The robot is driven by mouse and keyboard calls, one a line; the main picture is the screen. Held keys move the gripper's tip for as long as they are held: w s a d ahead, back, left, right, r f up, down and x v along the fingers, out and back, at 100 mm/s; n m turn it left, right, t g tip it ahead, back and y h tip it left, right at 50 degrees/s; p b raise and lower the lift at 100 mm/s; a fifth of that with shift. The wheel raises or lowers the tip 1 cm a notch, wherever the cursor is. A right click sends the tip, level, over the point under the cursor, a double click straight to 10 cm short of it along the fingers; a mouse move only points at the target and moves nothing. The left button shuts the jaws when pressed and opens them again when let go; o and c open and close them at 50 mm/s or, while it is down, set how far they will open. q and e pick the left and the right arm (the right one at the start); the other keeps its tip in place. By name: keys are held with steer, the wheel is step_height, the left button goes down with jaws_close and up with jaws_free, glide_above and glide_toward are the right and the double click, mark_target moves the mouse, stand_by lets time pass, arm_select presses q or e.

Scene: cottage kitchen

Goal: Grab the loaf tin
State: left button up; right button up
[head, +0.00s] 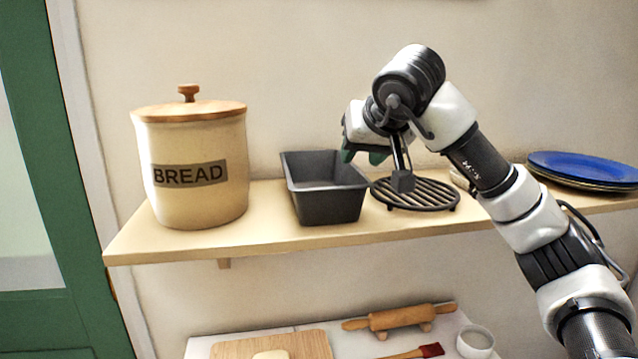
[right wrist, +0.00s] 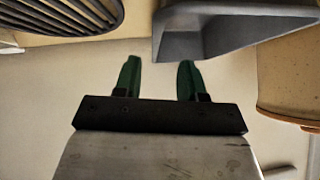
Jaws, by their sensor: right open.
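The loaf tin (head: 330,208) is a dark grey, empty rectangular pan. It stands upright on the wooden shelf, between the bread crock and the round black trivet. In the right wrist view the tin (right wrist: 180,42) shows at the top right, partly cut off by the frame. My right gripper (head: 362,157) is by the tin's back right corner in the head view. Its green fingers (right wrist: 158,78) are apart with nothing between them, and the tin lies beyond the tips, not between them. My left gripper is in neither view.
The cream bread crock (head: 195,195) with a wooden lid stands left of the tin. The slatted trivet (head: 440,194) is close on the right, under my right arm. Blue plates (head: 585,168) are stacked further right. A lower surface holds a rolling pin (head: 398,318) and a board (head: 310,345).

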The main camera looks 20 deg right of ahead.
mark_target(353, 164)
steer(key=shift+w+f, duration=0.25)
steer(key=shift+f, duration=0.05)
steer(key=shift+w+d+f, duration=0.1)
steer(key=shift+w+f, duration=0.05)
steer(key=shift+w, duration=0.15)
steer(key=x, duration=0.1)
steer(key=p+x, duration=0.1)
steer(key=x, duration=0.1)
steer(key=p+x, duration=0.1)
steer(key=x, duration=0.1)
steer(key=shift+w+d+r, duration=0.15)
steer(key=shift+d+r, duration=0.05)
steer(key=shift+d, duration=0.15)
steer(key=shift+c, duration=0.8)
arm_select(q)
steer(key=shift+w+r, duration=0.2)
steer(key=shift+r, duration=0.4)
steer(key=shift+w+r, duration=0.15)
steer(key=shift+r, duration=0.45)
arm_select(e)
jaws_close()
